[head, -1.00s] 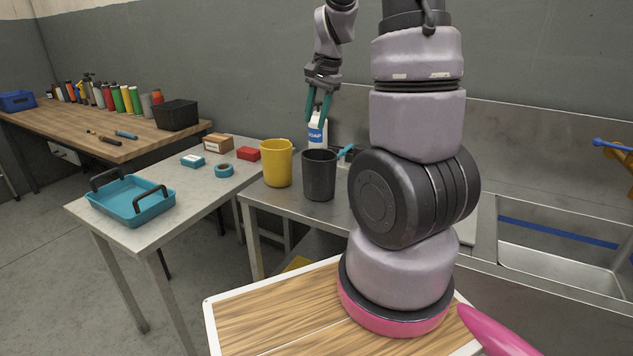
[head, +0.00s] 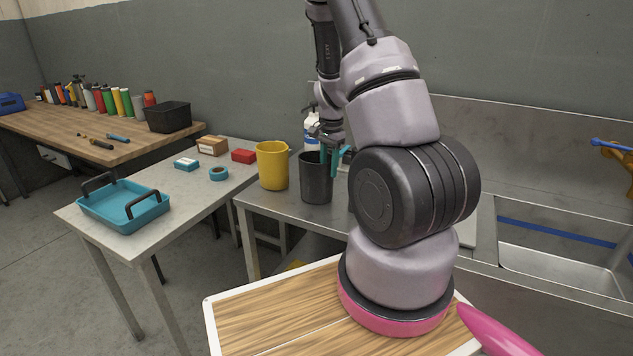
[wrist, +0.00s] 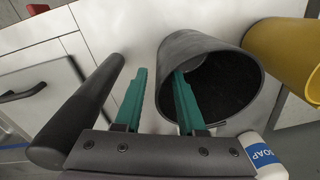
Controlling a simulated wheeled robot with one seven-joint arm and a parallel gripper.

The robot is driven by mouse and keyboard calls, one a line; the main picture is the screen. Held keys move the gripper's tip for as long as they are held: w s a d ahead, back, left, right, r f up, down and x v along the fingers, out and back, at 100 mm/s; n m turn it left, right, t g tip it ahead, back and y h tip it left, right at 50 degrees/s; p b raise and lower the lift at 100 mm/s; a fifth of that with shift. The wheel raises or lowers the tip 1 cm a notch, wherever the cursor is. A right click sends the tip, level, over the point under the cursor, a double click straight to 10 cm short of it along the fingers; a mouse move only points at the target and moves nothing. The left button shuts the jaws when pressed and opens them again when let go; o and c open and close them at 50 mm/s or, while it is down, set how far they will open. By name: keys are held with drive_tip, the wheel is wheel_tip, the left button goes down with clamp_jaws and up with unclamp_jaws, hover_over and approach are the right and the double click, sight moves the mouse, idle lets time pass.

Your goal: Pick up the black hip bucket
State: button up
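The black bucket (head: 314,182) stands upright on the metal counter, next to the yellow bucket (head: 272,166). In the wrist view the black bucket (wrist: 181,52) is right of centre with its dark opening facing the camera. My gripper (head: 333,160) is at the bucket's right rim in the head view. In the wrist view my gripper (wrist: 159,72) has its two teal fingers apart. The right finger overlaps the bucket's opening and the left finger is outside the wall, so the near rim lies between them. Whether either finger touches the wall is unclear.
A white soap bottle (head: 311,134) stands close behind the bucket and shows in the wrist view (wrist: 262,158). The yellow bucket (wrist: 285,50) is close on the other side. A dark cylinder (wrist: 75,115) is left of the fingers. A sink (head: 560,268) is at right.

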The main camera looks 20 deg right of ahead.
sight(328, 188)
wheel_tip(328, 188, down, 4)
drive_tip(key=shift+a+f, duration=0.1)
clamp_jaws()
idle(1.5)
